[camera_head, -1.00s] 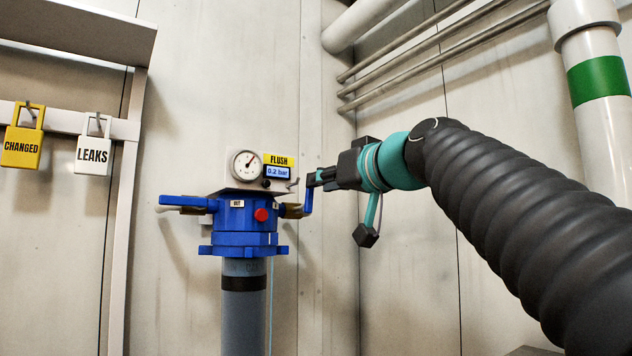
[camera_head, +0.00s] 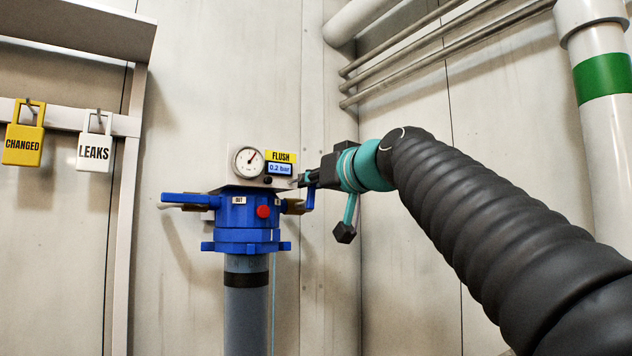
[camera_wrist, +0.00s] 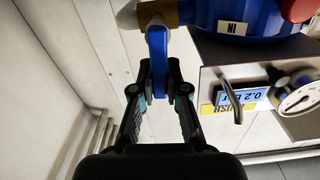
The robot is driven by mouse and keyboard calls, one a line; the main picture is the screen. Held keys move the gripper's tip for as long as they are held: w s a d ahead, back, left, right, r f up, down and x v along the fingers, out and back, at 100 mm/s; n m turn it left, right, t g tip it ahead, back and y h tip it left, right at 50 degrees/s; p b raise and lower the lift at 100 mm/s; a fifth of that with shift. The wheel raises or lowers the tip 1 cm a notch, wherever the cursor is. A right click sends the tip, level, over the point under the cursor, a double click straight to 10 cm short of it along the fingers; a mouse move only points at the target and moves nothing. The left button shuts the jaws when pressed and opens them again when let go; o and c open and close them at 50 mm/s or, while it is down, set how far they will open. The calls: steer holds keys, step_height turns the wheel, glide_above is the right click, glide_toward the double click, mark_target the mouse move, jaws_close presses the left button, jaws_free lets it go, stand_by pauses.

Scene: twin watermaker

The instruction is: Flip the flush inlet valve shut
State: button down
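The flush inlet valve has a blue lever (camera_head: 311,199) on a brass stub (camera_head: 293,206) at the right of the blue housing. The lever also shows in the wrist view (camera_wrist: 157,48), beside the inverted "IN" label (camera_wrist: 234,28). My gripper (camera_head: 303,180) reaches in from the right at the lever. In the wrist view, my gripper (camera_wrist: 159,72) has one finger on each side of the lever, with very narrow gaps. I cannot tell whether the fingers touch it.
The blue housing (camera_head: 246,214) tops a grey pipe, with another blue lever (camera_head: 188,199) sticking out left. A gauge (camera_head: 248,161) and a display reading 0.2 bar (camera_head: 280,169) sit just above. A small metal toggle (camera_wrist: 231,98) is close to my right finger in the wrist view.

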steer(key=shift+s+a+n+b, duration=0.1)
steer(key=shift+a+n+b, duration=0.2)
steer(key=shift+n, duration=0.4)
steer(key=c, duration=1.4)
jaws_free()
steer(key=shift+d, duration=0.15)
steer(key=shift+c, duration=0.2)
steer(key=shift+s, duration=0.1)
steer(key=v, duration=1.2)
